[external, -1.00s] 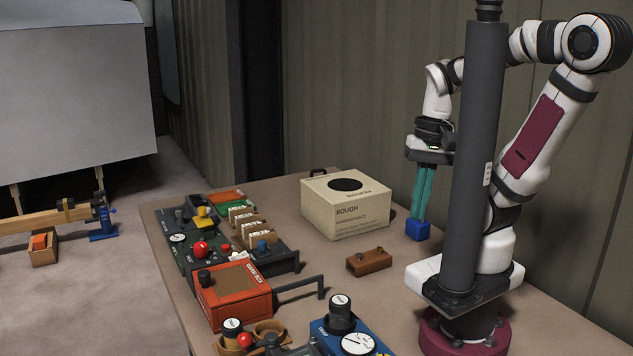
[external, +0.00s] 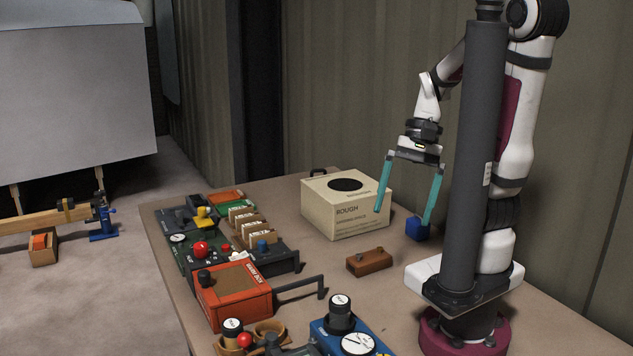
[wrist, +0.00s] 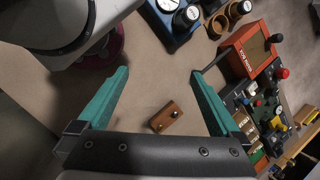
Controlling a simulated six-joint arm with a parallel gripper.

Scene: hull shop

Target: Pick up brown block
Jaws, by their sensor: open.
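The brown block (external: 369,261) lies on the table in front of the cream box, with a small dark knob and a stud on its top. It also shows in the wrist view (wrist: 168,117), between my open fingers and apart from both. My gripper (external: 402,217) has teal fingers spread wide and empty. It hangs above the table, behind and to the right of the brown block in the external view. A blue block (external: 417,228) sits on the table by the right fingertip; I cannot tell whether they touch.
A cream box (external: 345,205) with a round top opening stands behind the brown block. A red-orange box (external: 233,297) with a side handle, several panels and a blue gauge unit (external: 345,335) crowd the left and front. A dark column (external: 474,160) stands at the right.

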